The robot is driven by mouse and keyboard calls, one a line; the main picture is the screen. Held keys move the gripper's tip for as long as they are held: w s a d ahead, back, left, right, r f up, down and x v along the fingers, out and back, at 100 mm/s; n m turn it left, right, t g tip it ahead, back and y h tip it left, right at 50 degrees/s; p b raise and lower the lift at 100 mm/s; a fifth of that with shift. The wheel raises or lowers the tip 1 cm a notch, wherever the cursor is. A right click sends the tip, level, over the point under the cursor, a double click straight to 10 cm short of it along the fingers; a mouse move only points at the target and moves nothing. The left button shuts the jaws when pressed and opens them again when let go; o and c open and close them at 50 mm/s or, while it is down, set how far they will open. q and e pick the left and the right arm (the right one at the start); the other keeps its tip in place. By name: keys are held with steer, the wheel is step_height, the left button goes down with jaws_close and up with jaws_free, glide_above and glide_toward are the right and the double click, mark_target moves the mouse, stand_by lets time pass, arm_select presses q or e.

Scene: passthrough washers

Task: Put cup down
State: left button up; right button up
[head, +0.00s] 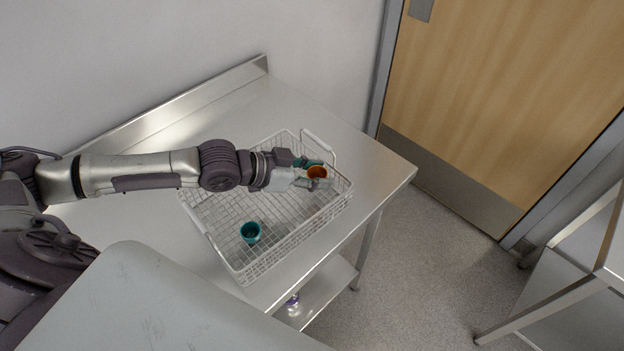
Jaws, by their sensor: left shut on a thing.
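In the head view my left gripper (313,175) is over the far right part of a white wire basket (238,268). It is shut on an orange cup (318,172), whose open top faces up towards the camera. A teal object (310,161), possibly another cup, shows just behind the gripper fingers, partly hidden. A teal cup (251,232) stands inside the basket near its front end. I cannot tell whether the orange cup touches the basket floor. My right gripper is not in view.
The basket stands on a steel table (350,150) with a raised back edge against the wall. A wooden door (500,90) is at the right. Another steel table (590,260) stands at the far right. A small purple-and-white item (292,301) is on the lower shelf.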

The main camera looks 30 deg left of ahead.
mark_target(314, 193)
arm_select(q)
steer(key=shift+w+a+f, duration=0.2)
steer(key=shift+w+a, duration=0.15)
steer(key=shift+a, duration=0.05)
step_height(314, 193, down, 4)
steer(key=shift+s+r+p, duration=0.1)
steer(key=shift+r+p, duration=0.1)
steer(key=shift+p, duration=0.15)
steer(key=shift+f, duration=0.45)
steer(key=o, duration=0.9)
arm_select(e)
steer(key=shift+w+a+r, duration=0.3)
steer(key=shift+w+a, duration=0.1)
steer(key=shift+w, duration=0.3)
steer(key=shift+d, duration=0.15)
